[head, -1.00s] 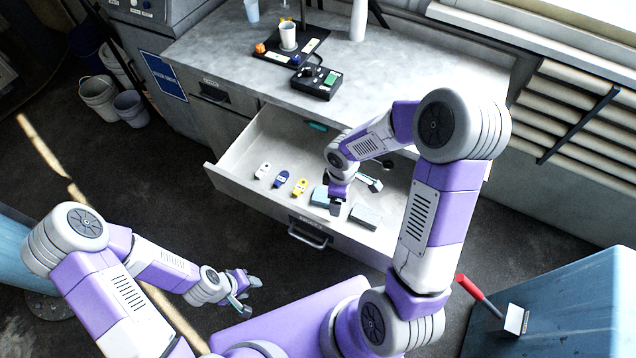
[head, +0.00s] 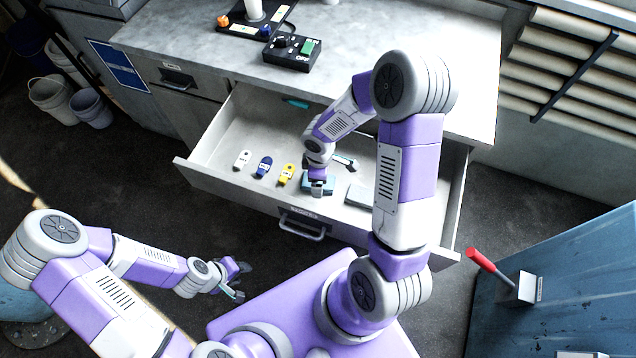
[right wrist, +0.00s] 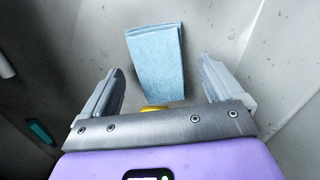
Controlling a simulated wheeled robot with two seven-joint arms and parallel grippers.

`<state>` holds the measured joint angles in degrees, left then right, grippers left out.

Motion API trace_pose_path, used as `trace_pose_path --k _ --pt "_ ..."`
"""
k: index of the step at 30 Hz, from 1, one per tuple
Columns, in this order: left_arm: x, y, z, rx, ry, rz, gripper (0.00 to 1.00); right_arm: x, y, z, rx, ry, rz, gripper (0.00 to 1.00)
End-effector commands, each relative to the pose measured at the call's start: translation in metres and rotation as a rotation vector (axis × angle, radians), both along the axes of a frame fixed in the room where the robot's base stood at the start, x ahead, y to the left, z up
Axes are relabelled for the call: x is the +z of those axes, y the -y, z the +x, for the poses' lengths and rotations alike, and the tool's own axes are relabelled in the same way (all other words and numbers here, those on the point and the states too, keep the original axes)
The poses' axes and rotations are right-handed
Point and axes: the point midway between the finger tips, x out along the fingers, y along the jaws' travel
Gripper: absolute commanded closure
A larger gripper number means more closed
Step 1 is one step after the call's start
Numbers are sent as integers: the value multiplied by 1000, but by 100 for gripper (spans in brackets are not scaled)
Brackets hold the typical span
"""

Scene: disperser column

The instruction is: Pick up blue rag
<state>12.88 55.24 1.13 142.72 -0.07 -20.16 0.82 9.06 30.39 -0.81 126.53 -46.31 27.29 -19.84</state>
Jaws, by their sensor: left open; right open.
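The blue rag (right wrist: 155,62) is a folded light-blue cloth lying on the floor of the open drawer (head: 190,177). In the right wrist view it lies ahead of the fingers, a little left of centre. In the head view the rag (head: 329,185) is partly hidden by my right gripper (head: 332,176), which is low in the drawer over it. My left gripper (head: 238,281) is open and empty, outside the drawer at the lower left.
White, blue and yellow tags (head: 264,166) lie left of the rag. A teal item (head: 296,103) is at the drawer's back. A black switch box (head: 291,53) stands on the counter above. A blue cabinet (head: 570,280) is at right.

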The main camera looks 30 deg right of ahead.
Motion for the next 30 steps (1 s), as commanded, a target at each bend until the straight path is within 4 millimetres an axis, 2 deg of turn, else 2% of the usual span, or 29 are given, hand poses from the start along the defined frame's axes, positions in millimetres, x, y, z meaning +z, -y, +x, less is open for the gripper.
trace_pose_path --k 1,3,10,21,30 --pt "-6 0 0 0 0 0 57 -11 0 0 1 -1 0 6" --pt "-8 0 0 0 0 0 57 -17 0 0 1 0 0 6" --pt "-7 0 0 0 0 0 57 -16 0 1 1 1 0 8" --pt "-7 0 0 0 0 0 57 -16 0 0 1 1 0 65" --pt "-4 0 0 0 0 0 57 -11 0 1 0 3 0 67"
